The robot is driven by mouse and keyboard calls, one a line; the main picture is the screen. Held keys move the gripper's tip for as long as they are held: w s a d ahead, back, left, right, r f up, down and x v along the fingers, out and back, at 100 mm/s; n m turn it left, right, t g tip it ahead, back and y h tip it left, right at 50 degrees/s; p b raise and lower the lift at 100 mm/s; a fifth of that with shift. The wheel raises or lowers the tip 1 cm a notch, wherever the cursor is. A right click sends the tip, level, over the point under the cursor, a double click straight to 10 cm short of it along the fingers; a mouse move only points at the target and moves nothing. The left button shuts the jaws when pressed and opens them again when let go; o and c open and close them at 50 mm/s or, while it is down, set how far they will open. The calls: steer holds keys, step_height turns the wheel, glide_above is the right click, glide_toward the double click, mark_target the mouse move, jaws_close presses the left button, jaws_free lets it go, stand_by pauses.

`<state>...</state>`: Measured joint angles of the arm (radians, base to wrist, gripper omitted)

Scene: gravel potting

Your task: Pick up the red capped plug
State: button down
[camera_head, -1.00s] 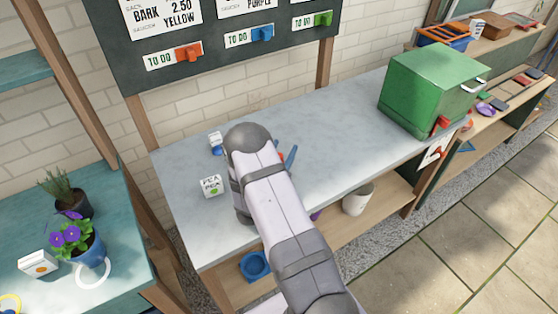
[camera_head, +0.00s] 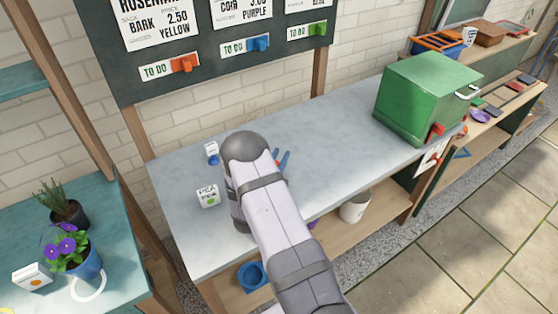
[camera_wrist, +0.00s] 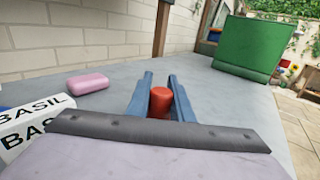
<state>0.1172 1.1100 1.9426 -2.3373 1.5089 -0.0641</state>
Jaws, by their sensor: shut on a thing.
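The red capped plug (camera_wrist: 159,102) shows in the wrist view as a rounded red cap between the two blue fingers. My gripper (camera_wrist: 162,84) is shut on it, with one finger on each side. In the head view my arm covers the plug, and only the blue fingertips of my gripper (camera_head: 283,160) show past the wrist, over the grey worktop (camera_head: 320,140). The lower part of the plug is hidden, and I cannot tell whether it touches the worktop.
A pink rounded block (camera_wrist: 87,83) and a box marked BASIL (camera_wrist: 35,125) lie left of the fingers. A green bin (camera_head: 425,95) stands at the worktop's right end. A PEA box (camera_head: 207,195) and a small white box (camera_head: 211,151) are left of my arm.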

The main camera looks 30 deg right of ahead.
step_height(320, 180, up, 9)
steer(key=b, duration=0.1)
steer(key=shift+r, duration=0.2)
